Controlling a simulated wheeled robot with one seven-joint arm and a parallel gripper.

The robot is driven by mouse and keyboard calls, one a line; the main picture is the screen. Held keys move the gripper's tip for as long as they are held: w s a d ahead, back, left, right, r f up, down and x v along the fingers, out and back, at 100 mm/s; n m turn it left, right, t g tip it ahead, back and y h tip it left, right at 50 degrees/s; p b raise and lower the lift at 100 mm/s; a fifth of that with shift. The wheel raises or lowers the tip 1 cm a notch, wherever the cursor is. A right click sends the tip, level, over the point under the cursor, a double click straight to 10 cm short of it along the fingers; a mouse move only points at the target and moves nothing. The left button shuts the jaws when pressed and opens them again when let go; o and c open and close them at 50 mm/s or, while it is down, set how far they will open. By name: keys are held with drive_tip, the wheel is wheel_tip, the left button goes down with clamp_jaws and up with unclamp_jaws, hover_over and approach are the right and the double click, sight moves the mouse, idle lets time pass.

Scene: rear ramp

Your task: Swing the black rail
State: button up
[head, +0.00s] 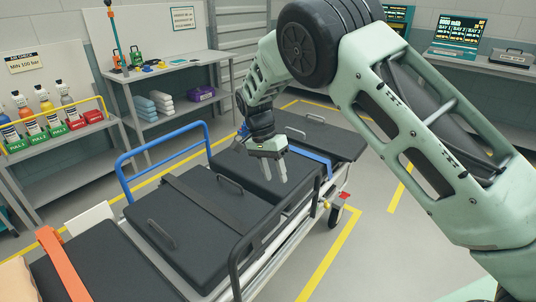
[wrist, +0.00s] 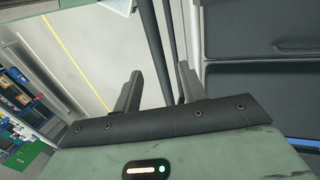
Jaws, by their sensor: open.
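The black rail (head: 280,208) runs along the near right side of a stretcher (head: 190,228) and stands raised above its edge. In the head view my gripper (head: 276,178) points down above the stretcher's dark pad, close to the rail's far part. Its two fingers are apart with nothing held. In the wrist view dark bars of the black rail (wrist: 152,42) pass between the fingers of my gripper (wrist: 160,72) in the picture. I cannot tell whether the fingers touch the rail.
A blue rail (head: 160,152) stands on the stretcher's far side. An orange strap (head: 62,262) crosses its near end. Shelves with bottles (head: 45,105) and a workbench (head: 165,85) line the back left. Floor with yellow lines (head: 330,255) is clear to the right.

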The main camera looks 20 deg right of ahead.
drive_tip(key=v, duration=0.7)
drive_tip(key=s+a+r+n+y, duration=0.1)
drive_tip(key=s+a+r+n, duration=0.15)
drive_tip(key=s, duration=0.35)
drive_tip(key=s+a+r+n+t+y, duration=0.1)
drive_tip(key=s+a+n, duration=0.1)
drive_tip(key=s+n, duration=0.35)
drive_tip(key=s+a+r+n+y, duration=0.1)
drive_tip(key=s+a+r+n, duration=0.1)
drive_tip(key=s, duration=0.6)
drive_tip(key=s+d+n+t, duration=0.1)
drive_tip(key=s+n, duration=0.3)
drive_tip(key=s, duration=0.5)
drive_tip(key=s+d+f+n+t, duration=0.1)
drive_tip(key=s+n, duration=0.3)
drive_tip(key=s, duration=0.5)
drive_tip(key=shift+d+f+n, duration=0.25)
drive_tip(key=shift+d+n, duration=0.05)
drive_tip(key=shift+d, duration=0.15)
